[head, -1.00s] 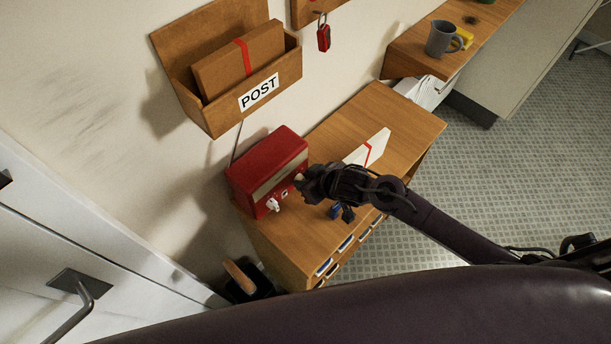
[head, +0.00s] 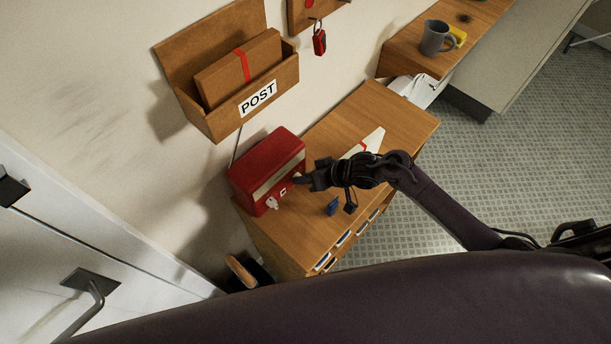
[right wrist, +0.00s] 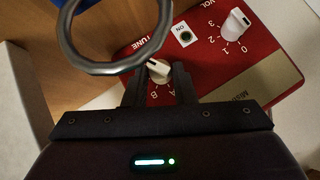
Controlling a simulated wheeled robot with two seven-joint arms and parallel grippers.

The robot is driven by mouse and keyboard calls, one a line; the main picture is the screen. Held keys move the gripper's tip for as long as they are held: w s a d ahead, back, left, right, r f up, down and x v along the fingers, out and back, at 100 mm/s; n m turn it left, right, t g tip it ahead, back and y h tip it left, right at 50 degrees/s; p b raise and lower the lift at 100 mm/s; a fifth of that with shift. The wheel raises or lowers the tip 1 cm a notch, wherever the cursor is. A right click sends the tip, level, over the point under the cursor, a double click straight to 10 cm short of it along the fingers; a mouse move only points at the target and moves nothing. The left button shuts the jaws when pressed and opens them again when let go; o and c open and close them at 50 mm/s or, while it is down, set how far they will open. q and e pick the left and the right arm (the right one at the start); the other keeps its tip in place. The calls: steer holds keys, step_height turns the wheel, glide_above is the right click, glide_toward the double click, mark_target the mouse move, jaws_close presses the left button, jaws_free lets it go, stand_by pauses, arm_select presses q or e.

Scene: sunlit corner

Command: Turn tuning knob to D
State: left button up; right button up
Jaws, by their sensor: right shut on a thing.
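The red radio (head: 262,158) stands on the wooden cabinet against the wall. In the right wrist view its red front (right wrist: 210,60) shows a cream tuning knob (right wrist: 158,69) by the word TUNE. Letters A and B show below the knob; its other marks are hidden, and I cannot tell exactly which letter it points to. My right gripper (right wrist: 159,80) is shut on the tuning knob, one finger on each side. In the head view the right gripper (head: 304,181) reaches the radio's front from the right. My left gripper is not in view.
A white volume knob (right wrist: 237,22) and an ON button (right wrist: 185,37) are near the tuning knob. A small blue object (head: 332,207) and a white red-banded item (head: 373,140) are on the cabinet (head: 397,112). The POST box (head: 213,122) hangs above.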

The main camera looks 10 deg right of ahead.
steer(key=o, duration=0.7)
steer(key=b+v, duration=0.1)
steer(key=v, duration=0.6)
steer(key=shift+s+d+r, duration=0.15)
steer(key=shift+d+r, duration=0.05)
steer(key=shift+r, duration=0.1)
